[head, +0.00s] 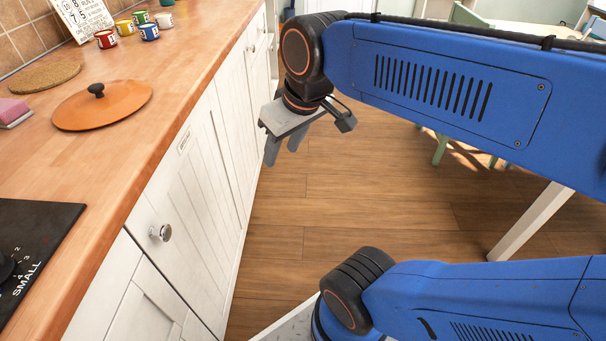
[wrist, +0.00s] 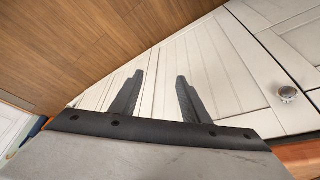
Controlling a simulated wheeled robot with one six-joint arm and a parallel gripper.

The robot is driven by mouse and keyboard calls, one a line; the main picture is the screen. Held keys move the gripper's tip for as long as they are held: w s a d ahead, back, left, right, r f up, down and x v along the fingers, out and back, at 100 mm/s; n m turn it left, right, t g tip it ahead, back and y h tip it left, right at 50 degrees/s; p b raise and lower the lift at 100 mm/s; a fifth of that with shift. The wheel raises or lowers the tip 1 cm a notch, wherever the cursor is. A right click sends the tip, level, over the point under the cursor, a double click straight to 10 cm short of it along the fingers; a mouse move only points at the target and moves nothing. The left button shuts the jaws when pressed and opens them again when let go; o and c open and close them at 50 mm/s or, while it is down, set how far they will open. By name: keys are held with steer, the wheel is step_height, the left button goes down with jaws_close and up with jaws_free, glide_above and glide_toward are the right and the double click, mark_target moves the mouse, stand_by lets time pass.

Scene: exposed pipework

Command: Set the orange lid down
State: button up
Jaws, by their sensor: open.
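The orange lid (head: 103,106) lies flat on the wooden counter, its black knob facing up. My gripper (head: 282,153) is open and empty. It hangs over the wooden floor, in front of the white cabinet doors, to the right of the counter and apart from the lid. In the wrist view, the two dark fingers of my gripper (wrist: 156,92) stand apart with nothing between them, against the white cabinet fronts. The lid does not show in the wrist view.
The counter (head: 150,130) also holds a cork mat (head: 42,76), a pink sponge-like block (head: 12,112), several coloured mugs (head: 106,39) and a black hob (head: 30,240). White cabinets (head: 185,190) with round knobs stand below. A white table leg (head: 530,222) stands at right. The floor between is clear.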

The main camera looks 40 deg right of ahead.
steer(key=s+d+f+m, duration=0.1)
steer(key=s+d+f, duration=0.1)
steer(key=s+f, duration=0.2)
steer(key=shift+f+m+h, duration=0.3)
steer(key=shift+f+m, duration=0.1)
steer(key=shift+f, duration=0.55)
steer(key=shift+s, duration=0.1)
steer(key=shift+c, duration=1.2)
steer(key=shift+a, duration=0.1)
steer(key=shift+c, duration=0.2)
